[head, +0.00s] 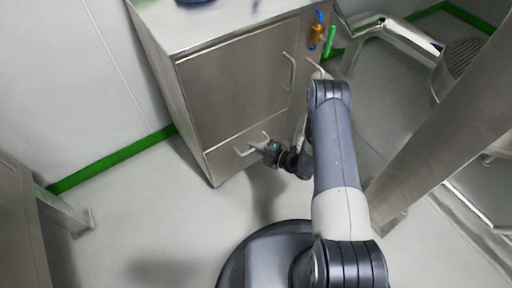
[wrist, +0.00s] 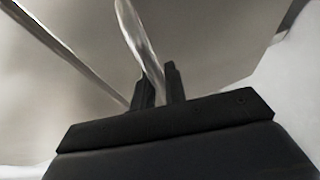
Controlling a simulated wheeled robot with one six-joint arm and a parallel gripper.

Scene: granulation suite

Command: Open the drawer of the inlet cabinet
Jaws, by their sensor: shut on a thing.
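The inlet cabinet (head: 235,85) is a grey steel box at the upper middle of the head view. Its drawer (head: 228,157) is the lower front panel, and it looks flush or nearly so with the front above. In the wrist view the pale metal handle (wrist: 137,38) runs down between the two black fingers of my gripper (wrist: 160,88). The fingers are shut on it.
An upper door with its own handle (head: 290,72) is above the drawer. Orange and green fittings (head: 316,36) are at the cabinet's right side. A thick steel post (head: 450,115) stands at right, and a bench (head: 22,225) at left. Floor in front of the drawer is clear.

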